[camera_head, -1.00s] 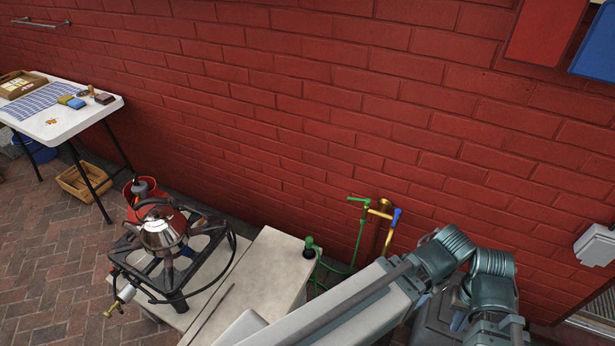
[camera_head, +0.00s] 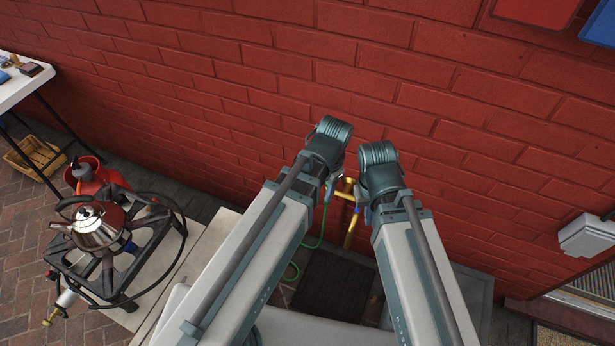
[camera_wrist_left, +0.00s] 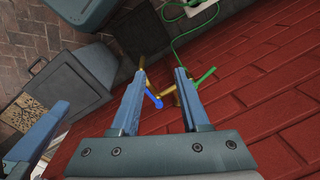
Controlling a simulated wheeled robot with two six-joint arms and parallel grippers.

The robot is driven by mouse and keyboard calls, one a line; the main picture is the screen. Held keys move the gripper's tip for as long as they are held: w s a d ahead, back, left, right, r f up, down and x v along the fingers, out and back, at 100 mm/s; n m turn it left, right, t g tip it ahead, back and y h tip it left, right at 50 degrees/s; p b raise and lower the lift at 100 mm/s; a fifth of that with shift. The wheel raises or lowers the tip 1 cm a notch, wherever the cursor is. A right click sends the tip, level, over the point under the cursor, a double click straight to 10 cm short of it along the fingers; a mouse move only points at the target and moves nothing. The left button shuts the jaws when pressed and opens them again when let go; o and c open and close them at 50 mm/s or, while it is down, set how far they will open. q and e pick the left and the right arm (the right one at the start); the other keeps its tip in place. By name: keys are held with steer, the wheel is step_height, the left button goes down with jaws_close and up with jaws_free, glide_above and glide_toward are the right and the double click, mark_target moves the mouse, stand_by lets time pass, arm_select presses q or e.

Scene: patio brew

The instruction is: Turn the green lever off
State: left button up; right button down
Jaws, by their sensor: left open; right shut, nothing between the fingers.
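The brass tap on the wall has a green lever and a blue lever. In the left wrist view the green lever (camera_wrist_left: 207,77) lies just right of the right finger, outside the jaws. The blue lever (camera_wrist_left: 155,101) shows between the two fingers. My left gripper (camera_wrist_left: 160,73) is open and empty; whether it touches the tap I cannot tell. In the head view the brass pipe (camera_head: 352,229) shows between my arms, and the green lever is mostly hidden behind my left arm. My right gripper (camera_wrist_left: 36,132) shows in part at the lower left of the wrist view, shut and empty.
A green hose (camera_head: 314,240) hangs below the tap. A kettle (camera_head: 99,226) stands on a burner (camera_head: 150,262) at the left. The red brick wall (camera_head: 240,90) is close behind the tap. A dark mat (camera_head: 333,284) lies below.

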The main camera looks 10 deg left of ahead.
arm_select(q)
steer(key=w+a+f+m+t+b, duration=0.1)
steer(key=w+a+f+m+b, duration=0.2)
steer(key=w, duration=0.4)
steer(key=w+a+f+m+t+b, duration=0.1)
steer(key=w+a+f+m+b, duration=0.15)
steer(key=w+m, duration=0.4)
steer(key=shift+n, duration=0.45)
steer(key=b+x, duration=1.2)
steer(key=x, duration=0.2)
steer(key=shift+w+r+b, duration=0.1)
steer(key=shift+b, duration=0.3)
steer(key=shift+r, duration=0.1)
steer(key=shift+c, duration=0.2)
jaws_close()
